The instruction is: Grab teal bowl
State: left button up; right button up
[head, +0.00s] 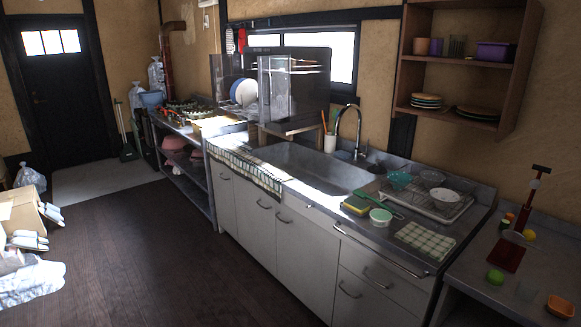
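A teal bowl (399,180) sits at the left end of the dish rack (428,206) on the counter, right of the sink. Clear or white bowls stand in the same rack to its right, close beside it. Neither of my grippers is in the head view, so I cannot see whether they are open or shut.
The sink (310,166) and faucet (349,128) are left of the rack. A green-lidded tub (380,217), a sponge (355,205) and a checked cloth (425,240) lie in front. A wall shelf (465,60) hangs above. The dark wooden floor (150,250) before the cabinets is open.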

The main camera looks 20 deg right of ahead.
aim_at(404, 179)
jog(key=i+z, duration=0.15)
jog(key=i, duration=2.05)
jog(key=i+z, duration=0.3)
jog(key=z, duration=0.15)
jog(key=i+j+z, duration=0.15)
jog(key=z, duration=0.3)
jog(key=i+j+z, duration=0.3)
jog(key=z, duration=2.6)
